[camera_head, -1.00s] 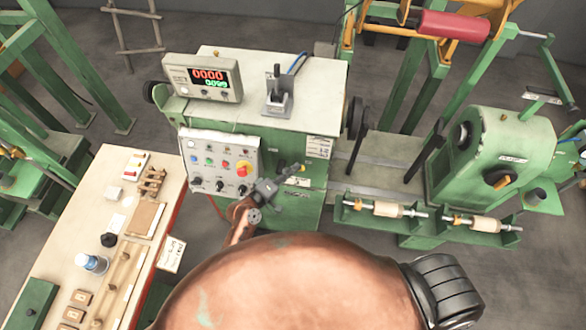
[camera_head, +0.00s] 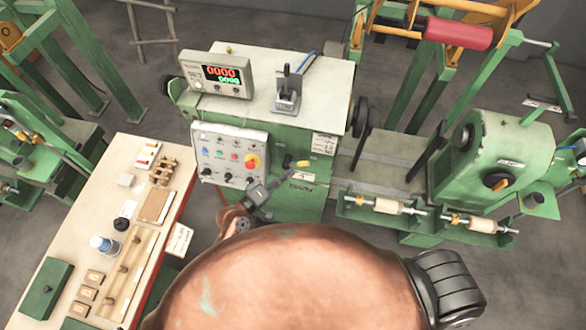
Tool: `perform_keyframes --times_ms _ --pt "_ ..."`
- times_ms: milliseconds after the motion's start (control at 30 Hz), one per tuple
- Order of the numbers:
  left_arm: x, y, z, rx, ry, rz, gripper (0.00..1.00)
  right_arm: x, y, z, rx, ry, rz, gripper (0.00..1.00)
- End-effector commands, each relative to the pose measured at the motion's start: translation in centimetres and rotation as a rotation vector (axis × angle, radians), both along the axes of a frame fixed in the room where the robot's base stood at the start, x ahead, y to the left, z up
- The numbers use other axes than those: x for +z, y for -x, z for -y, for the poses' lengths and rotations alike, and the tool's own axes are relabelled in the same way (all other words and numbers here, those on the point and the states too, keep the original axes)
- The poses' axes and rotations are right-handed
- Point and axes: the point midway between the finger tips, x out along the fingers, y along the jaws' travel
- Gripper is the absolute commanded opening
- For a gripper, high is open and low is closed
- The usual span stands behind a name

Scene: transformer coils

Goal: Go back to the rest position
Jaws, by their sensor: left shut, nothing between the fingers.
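My left gripper (camera_head: 274,184) shows small and dark near the middle of the view, in front of the green winding machine (camera_head: 292,203). Its jaws are shut and it holds nothing. It is just right of and below the control panel (camera_head: 230,155) with its coloured buttons. Whether it touches the machine cannot be told. My right gripper is not in view.
A worktable (camera_head: 60,232) at the left bears wooden parts, a blue-and-white bottle (camera_head: 105,245) and a green box (camera_head: 47,289). A digital counter (camera_head: 215,75) and a lever box (camera_head: 287,90) stand on the machine. A green tailstock (camera_head: 490,160) is at the right.

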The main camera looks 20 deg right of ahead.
Motion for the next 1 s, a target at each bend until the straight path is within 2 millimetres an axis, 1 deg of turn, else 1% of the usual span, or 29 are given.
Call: perform_keyframes --times_ms 33,167,633,733,767,867,967,1000 --pt "0.3 0.2 -0.2 -0.001 0.0 0.0 0.0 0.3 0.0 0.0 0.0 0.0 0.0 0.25" --pt "0.3 0.4 -0.4 -0.002 0.0 -0.001 0.0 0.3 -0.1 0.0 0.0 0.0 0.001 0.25" --pt "0.3 0.3 -0.4 -0.002 0.0 -0.001 0.0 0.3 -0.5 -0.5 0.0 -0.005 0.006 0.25" --pt "-0.2 0.3 -0.6 0.003 -0.005 -0.001 0.0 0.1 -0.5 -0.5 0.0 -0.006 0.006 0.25" --pt "-0.7 0.1 -0.8 0.007 -0.012 -0.002 0.0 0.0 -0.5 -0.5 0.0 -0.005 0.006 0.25" --pt "-4.0 -0.4 -2.2 0.038 -0.057 -0.008 0.0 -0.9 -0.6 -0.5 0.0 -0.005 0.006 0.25" --pt "-9.6 -1.2 -4.8 0.085 -0.139 -0.012 0.0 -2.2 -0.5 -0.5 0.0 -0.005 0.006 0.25" --pt "-12.1 -1.4 -6.1 0.106 -0.179 -0.015 0.0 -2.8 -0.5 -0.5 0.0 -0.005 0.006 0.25"
